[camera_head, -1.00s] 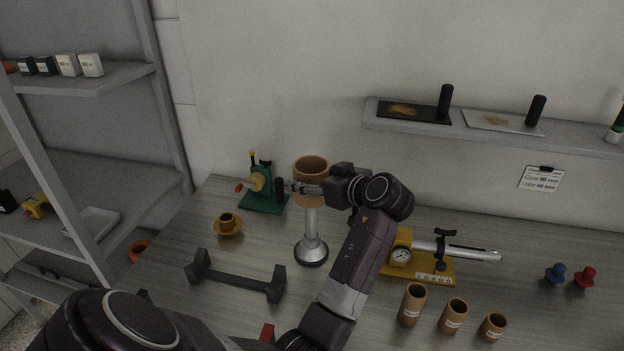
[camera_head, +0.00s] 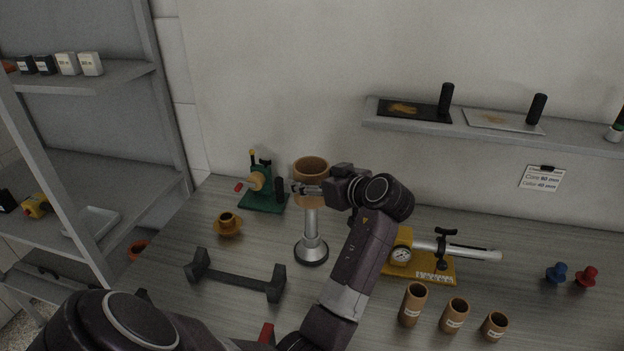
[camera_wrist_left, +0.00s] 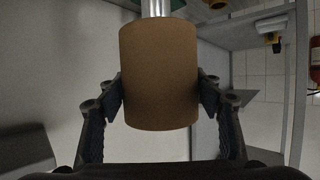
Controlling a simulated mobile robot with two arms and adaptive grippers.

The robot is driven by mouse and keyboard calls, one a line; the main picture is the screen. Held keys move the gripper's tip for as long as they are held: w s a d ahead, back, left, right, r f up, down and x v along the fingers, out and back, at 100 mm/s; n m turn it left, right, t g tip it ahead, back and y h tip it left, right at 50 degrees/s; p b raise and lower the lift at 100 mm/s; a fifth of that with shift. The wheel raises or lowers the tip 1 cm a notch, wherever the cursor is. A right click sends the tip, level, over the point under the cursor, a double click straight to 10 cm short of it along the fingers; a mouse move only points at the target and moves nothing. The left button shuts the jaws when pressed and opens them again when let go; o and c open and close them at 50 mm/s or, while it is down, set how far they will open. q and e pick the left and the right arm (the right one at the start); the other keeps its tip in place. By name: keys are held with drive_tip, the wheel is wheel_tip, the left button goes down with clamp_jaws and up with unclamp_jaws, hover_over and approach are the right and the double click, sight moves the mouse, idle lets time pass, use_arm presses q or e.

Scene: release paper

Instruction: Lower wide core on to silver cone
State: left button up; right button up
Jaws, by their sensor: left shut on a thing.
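The wide core (camera_head: 310,170), a brown cardboard tube, is upright with its open end up. My left gripper (camera_head: 308,188) is shut on it. In the left wrist view the fingers (camera_wrist_left: 160,100) press on both sides of the core (camera_wrist_left: 159,75). The silver cone (camera_head: 311,225), a shiny post on a round dark-rimmed base, stands on the table directly under the core. In the left wrist view the silver post (camera_wrist_left: 156,8) meets the core's far end; how far it reaches inside is hidden. My right gripper is not in view.
A green device (camera_head: 262,200) stands close at the left, with a small brown flanged piece (camera_head: 228,224) nearby. A dark cradle (camera_head: 236,284) lies in front. A yellow gauge fixture (camera_head: 430,268) and several brown tubes (camera_head: 412,305) are at the right. A wall shelf (camera_head: 480,132) is behind.

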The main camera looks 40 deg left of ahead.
use_arm(q)
drive_tip(key=shift+f+b, duration=1.3)
drive_tip(key=shift+f, duration=0.45)
drive_tip(key=shift+f+b, duration=1.6)
drive_tip(key=shift+f, duration=0.4)
drive_tip(key=b, duration=0.4)
hover_over(315, 232)
drive_tip(key=a, duration=0.1)
drive_tip(key=shift+w+a+f, duration=0.1)
drive_tip(key=shift+a+f, duration=0.05)
drive_tip(key=shift+f, duration=2)
drive_tip(key=shift+f+b, duration=1.95)
drive_tip(key=shift+f, duration=0.85)
drive_tip(key=o, duration=1.3)
drive_tip(key=shift+c, duration=0.2)
wheel_tip(315, 232, up, 10)
